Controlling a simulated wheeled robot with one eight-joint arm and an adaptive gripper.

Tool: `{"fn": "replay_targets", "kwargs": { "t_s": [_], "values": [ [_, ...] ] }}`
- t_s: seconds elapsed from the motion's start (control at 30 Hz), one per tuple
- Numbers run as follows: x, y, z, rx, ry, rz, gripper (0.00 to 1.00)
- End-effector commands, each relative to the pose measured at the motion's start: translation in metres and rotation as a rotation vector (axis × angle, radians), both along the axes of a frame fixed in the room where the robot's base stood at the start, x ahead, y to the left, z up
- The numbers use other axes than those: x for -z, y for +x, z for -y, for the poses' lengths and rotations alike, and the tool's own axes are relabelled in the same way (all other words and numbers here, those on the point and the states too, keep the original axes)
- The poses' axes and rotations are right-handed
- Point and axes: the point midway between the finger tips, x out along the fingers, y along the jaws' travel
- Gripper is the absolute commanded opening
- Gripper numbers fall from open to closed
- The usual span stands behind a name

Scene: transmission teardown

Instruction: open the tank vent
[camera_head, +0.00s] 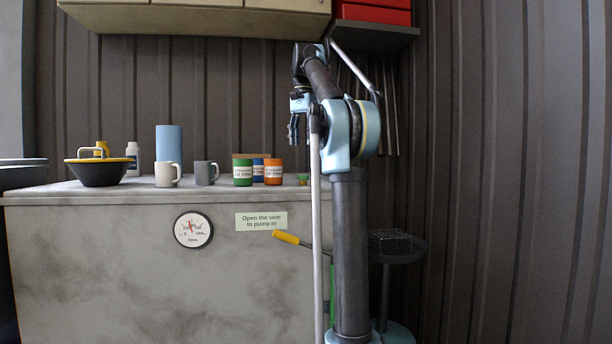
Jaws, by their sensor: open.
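The grey tank or cabinet (110,260) fills the lower left. A sign on its front (261,221) speaks of opening the vent to pump. A small green piece with a yellowish part (303,180) sits on the top near the right end, close beside my arm; it may be the vent, but it is too small to tell. A lever with a yellow handle (287,238) sticks out below the sign, partly hidden by my arm. My gripper (293,140) is open and empty, pointing down above the top, up and left of the green piece.
Green (242,172), blue and orange (273,172) cans stand left of the green piece. Further left are a grey mug (206,173), a white mug (167,174), a blue cylinder (168,144) and a black bowl (98,173). A round gauge (193,230) is on the front. Cabinets (200,18) hang above.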

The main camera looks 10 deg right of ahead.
Motion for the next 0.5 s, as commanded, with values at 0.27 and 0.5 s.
{"fn": "replay_targets", "kwargs": {
  "t_s": [0.27,0.5],
  "values": [
    [0.038,-0.001,0.0,0.0,0.0,0.0,0.53],
    [0.074,-0.001,0.0,0.0,0.0,0.0,0.53]
  ]
}}
